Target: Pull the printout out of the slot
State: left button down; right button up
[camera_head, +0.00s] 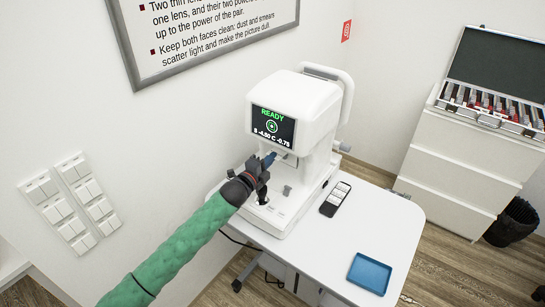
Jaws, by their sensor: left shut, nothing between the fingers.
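A white eye-testing machine (301,97) stands on the white table (375,228). Its screen (272,124) reads READY with figures below. My left gripper (268,163), at the end of the green-sleeved arm, is just below the screen, in front of the machine's body. It is shut and empty. I cannot make out the printout or the slot; the gripper covers part of the machine's front there. My right gripper is not in view.
A dark holder with white pieces (335,199) lies right of the machine. A blue tray (370,273) sits near the table's front right. A drawer cabinet (458,166) bears an open lens case (490,105). A black bin (511,222) stands beside it. The table's right part is mostly clear.

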pick_arm(q)
jog(key=shift+p+v, duration=0.4)
jog(key=shift+v, duration=1.2)
